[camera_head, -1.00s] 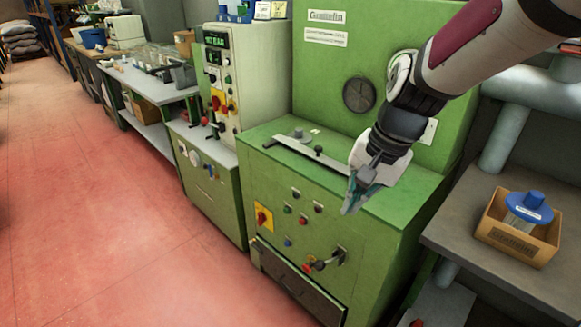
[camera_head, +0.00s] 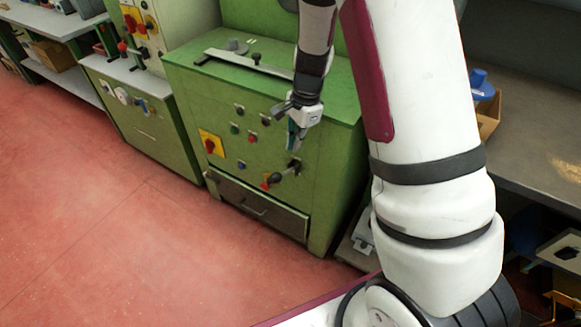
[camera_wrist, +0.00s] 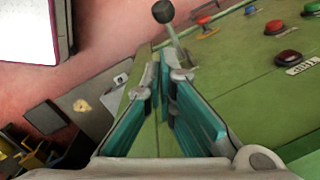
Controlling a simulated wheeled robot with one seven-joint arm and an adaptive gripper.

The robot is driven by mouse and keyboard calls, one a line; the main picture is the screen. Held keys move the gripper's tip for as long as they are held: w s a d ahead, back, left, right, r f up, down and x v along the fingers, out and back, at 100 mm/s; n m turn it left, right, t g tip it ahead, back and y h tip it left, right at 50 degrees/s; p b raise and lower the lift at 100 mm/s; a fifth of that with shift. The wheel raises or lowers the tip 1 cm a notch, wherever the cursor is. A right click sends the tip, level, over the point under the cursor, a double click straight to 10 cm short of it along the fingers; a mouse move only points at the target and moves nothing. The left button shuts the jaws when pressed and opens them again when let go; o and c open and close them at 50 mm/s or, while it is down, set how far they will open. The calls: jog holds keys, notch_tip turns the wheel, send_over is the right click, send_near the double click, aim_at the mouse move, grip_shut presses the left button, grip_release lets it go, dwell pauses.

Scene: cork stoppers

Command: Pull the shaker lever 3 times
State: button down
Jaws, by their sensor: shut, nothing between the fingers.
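The shaker lever (camera_head: 277,177) is on the front of the green machine, at its lower right. It has a metal rod and a black knob, and in the head view it points left and slightly down from its pivot. In the wrist view the lever's black knob (camera_wrist: 163,11) is at the top, with its rod running down behind my fingertips. My gripper (camera_head: 296,146) is just above the lever's pivot, pointing down. In the wrist view my gripper (camera_wrist: 162,78) has its teal fingers converged with nothing between them. Whether a fingertip touches the rod cannot be told.
The green machine's front (camera_head: 228,165) carries several buttons and a yellow-backed red switch (camera_head: 211,143). A drawer (camera_head: 258,207) sits below. A grey bench (camera_head: 525,150) with a box (camera_head: 488,115) stands right. The red floor is clear in front.

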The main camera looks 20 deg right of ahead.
jog(key=b, duration=0.2)
send_over(289, 171)
jog(key=s, duration=0.3)
notch_tip(289, 171, down, 10)
jog(key=shift+s+a, duration=0.15)
jog(key=shift+a, duration=0.2)
jog(key=shift+s+a+f+b, duration=0.3)
jog(key=shift+a+f+b, duration=0.05)
jog(key=shift+a, duration=0.05)
notch_tip(289, 171, down, 8)
jog(key=s+a+b, duration=0.2)
jog(key=b, duration=0.2)
jog(key=shift+a+r, duration=0.25)
jog(key=shift+a, duration=0.1)
dwell(0.4)
jog(key=shift+w+r, duration=0.1)
jog(key=shift+r, duration=0.05)
jog(key=shift+r+p, duration=0.65)
jog(key=shift+r, duration=0.05)
